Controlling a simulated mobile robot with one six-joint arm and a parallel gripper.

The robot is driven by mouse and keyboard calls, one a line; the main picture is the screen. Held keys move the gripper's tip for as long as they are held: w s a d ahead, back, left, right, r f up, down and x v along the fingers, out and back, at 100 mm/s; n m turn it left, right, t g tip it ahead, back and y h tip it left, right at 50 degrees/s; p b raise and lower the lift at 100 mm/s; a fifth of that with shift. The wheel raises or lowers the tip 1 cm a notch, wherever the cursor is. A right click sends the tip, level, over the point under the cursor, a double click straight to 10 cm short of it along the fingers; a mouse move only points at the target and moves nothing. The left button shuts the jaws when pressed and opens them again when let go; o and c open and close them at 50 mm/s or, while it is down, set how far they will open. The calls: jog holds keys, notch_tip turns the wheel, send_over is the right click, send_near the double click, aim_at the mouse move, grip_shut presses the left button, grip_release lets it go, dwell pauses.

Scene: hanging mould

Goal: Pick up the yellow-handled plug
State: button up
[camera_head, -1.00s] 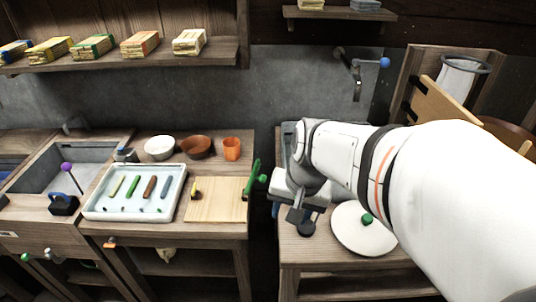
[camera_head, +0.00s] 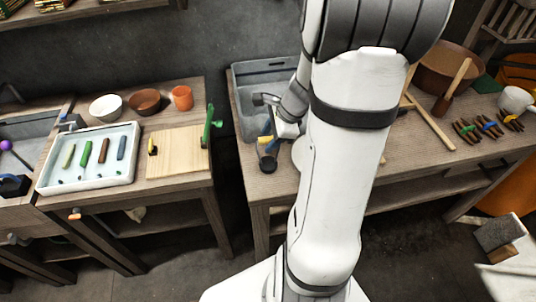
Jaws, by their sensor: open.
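A small yellow thing with a dark part (camera_head: 152,147) lies on the left part of a light wooden board (camera_head: 180,158); it is too small to tell if it is a plug. Another small yellow patch (camera_head: 264,140) shows right beside my gripper (camera_head: 268,154), with a blue spot just above it. I cannot tell if that yellow patch is a plug's handle. My gripper is open, low over the front left of the right-hand bench. My arm hides part of that bench.
A white tray (camera_head: 40,184) with several coloured sticks is left of the board. A green upright piece (camera_head: 209,125) stands at the board's right edge. A grey bin (camera_head: 247,78) is behind my gripper. A gap separates the two benches. Bundles and a mug (camera_head: 515,99) are at the right.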

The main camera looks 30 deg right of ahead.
jog(key=shift+x, duration=1)
jog(key=shift+c, duration=0.2)
grip_shut()
